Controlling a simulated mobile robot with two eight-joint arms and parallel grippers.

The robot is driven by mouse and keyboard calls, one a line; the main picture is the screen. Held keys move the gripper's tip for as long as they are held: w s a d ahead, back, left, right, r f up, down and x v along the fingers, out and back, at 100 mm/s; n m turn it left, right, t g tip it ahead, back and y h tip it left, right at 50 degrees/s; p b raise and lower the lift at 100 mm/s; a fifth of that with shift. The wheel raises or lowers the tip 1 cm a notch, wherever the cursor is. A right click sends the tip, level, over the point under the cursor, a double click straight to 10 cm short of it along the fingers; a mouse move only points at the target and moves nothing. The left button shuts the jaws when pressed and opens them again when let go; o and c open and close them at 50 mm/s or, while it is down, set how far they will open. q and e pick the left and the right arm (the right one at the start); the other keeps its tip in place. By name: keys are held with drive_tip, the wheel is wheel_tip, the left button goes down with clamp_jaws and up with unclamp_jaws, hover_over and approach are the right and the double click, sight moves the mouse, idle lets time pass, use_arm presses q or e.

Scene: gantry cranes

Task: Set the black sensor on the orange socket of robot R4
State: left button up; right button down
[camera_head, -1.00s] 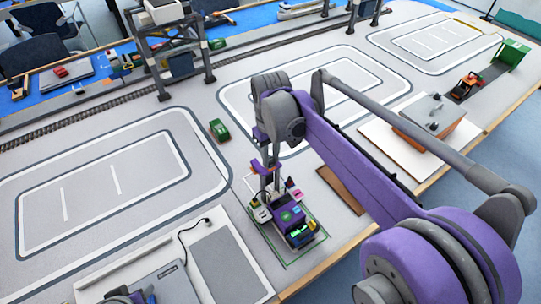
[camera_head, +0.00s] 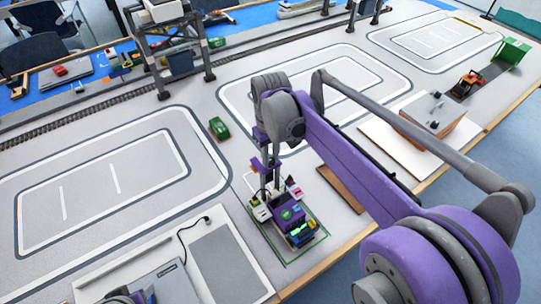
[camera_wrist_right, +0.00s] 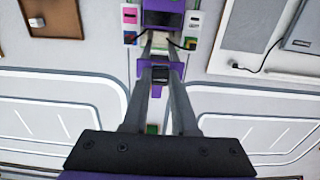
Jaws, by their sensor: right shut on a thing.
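The small purple robot (camera_head: 285,213), with a green mark and a lit screen, stands inside a green outline near the table's front edge. It also shows at the top of the right wrist view (camera_wrist_right: 163,20). My right gripper (camera_head: 271,187) points down at its rear end. In the right wrist view my gripper's fingers (camera_wrist_right: 160,42) close in on a small thing by the robot's edge. I take it to be the black sensor, but the fingers mostly hide it. I cannot make out the orange socket or whether the held thing touches it. My left gripper is not in view.
Small coloured blocks flank the robot, including a pink one (camera_wrist_right: 130,16). A brown board (camera_head: 340,188) lies to its right and a grey panel (camera_head: 228,262) to its left. A green car (camera_head: 219,128) stands behind. The marked floor behind is mostly clear.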

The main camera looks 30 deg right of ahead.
drive_tip(key=c, duration=0.6)
unclamp_jaws()
wheel_tip(320, 180, up, 11)
drive_tip(key=shift+f+p, duration=0.1)
drive_tip(key=shift+p, duration=0.25)
drive_tip(key=s+a+f+t, duration=0.2)
drive_tip(key=s+f, duration=0.3)
drive_tip(key=s+a+f+t, duration=0.1)
drive_tip(key=s+a+f, duration=0.1)
drive_tip(key=s+f, duration=0.3)
drive_tip(key=s+a+f+m+t, duration=0.1)
drive_tip(key=s+a+f+t, duration=0.1)
drive_tip(key=s+f, duration=0.3)
drive_tip(key=shift+a+f+t, duration=0.3)
drive_tip(key=shift+a+f, duration=0.1)
drive_tip(key=shift+f, duration=0.4)
